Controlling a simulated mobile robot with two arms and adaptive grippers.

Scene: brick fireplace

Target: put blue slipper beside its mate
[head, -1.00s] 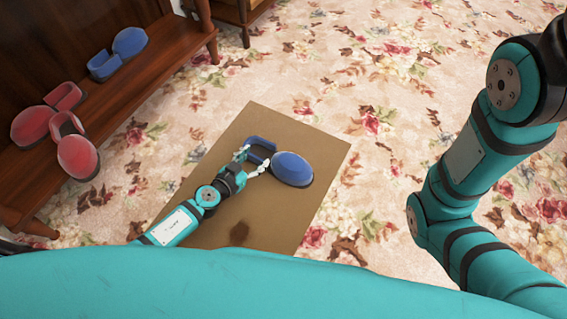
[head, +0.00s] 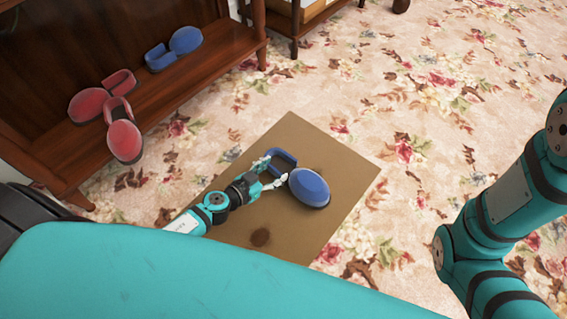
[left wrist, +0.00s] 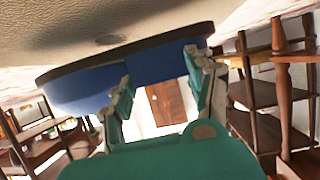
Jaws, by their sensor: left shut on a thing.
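The blue slipper (head: 311,189) is over the brown mat, its rounded toe to the right and its open strap end to the left. My left gripper (head: 275,173) is shut on the strap end. In the left wrist view the slipper (left wrist: 82,92) spans the fingers (left wrist: 158,88), its dark sole facing the mat; I cannot tell whether it touches the mat. Its blue mate (head: 185,41) sits on the wooden shelf (head: 200,85) at upper left. My right gripper is out of view; only its arm shows at right.
A pair of red slippers (head: 124,140) is on the same shelf, nearer me, one jutting over the front edge. Bare shelf shows around the blue mate. The mat (head: 345,180) lies on floral carpet (head: 430,110). Another wooden stand (head: 300,18) is at the top.

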